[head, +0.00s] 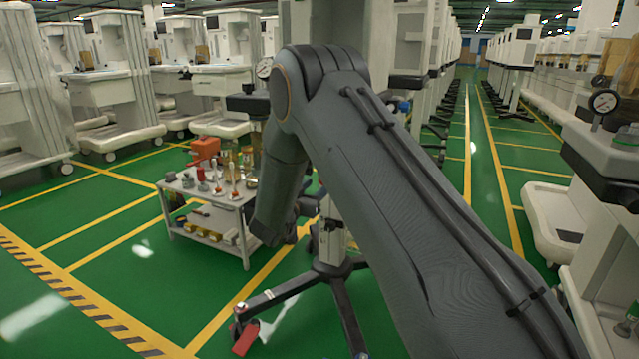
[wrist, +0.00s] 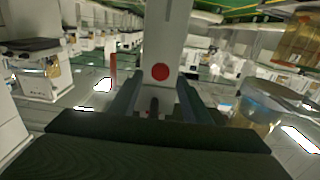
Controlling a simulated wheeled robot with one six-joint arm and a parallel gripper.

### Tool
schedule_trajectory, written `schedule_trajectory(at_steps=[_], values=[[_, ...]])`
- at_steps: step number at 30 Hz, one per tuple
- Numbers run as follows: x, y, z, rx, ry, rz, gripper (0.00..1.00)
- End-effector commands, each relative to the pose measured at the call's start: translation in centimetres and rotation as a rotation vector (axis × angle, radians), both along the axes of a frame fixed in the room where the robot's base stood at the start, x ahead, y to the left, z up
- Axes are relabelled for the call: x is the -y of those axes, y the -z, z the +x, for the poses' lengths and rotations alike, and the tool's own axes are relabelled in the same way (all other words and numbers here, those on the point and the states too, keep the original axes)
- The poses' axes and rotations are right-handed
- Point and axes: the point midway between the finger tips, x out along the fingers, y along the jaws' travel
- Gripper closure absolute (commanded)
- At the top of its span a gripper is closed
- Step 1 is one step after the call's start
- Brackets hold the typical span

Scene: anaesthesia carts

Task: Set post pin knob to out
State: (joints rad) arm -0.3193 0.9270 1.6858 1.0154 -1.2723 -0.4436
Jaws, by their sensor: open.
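In the wrist view a pale upright post (wrist: 163,35) stands straight ahead, with a round red disc (wrist: 160,71) on its face. My gripper (wrist: 158,80) is open, with one finger on each side of the disc in the picture. A small dark knob-like piece (wrist: 153,106) shows low between the fingers; I cannot tell whether it is the pin knob or whether it is in or out. Nothing is visibly held. In the head view my arm hides most of the stand's post (head: 332,240), and the knob cannot be made out.
The wheeled stand base (head: 335,270) spreads its dark legs over the green floor. A low cart (head: 205,240) with tools and bottles stands to the left. White anaesthesia carts line both sides. A black-topped unit with a gauge (head: 604,101) is close on the right. The aisle is clear.

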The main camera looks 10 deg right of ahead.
Motion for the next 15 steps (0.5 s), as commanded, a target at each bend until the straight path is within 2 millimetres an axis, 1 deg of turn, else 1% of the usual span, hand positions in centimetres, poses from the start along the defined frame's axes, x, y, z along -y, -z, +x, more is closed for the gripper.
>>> schedule_trajectory(at_steps=[1, 6, 10, 15], values=[[-0.7, -0.2, -0.8, -0.002, -0.003, 0.000, 0.56], [-2.2, -0.2, -2.9, -0.001, -0.002, 0.000, 0.56], [-2.8, -0.1, -3.9, 0.000, -0.001, 0.000, 0.56], [-3.1, 0.0, -4.2, 0.001, -0.001, 0.001, 0.56]])
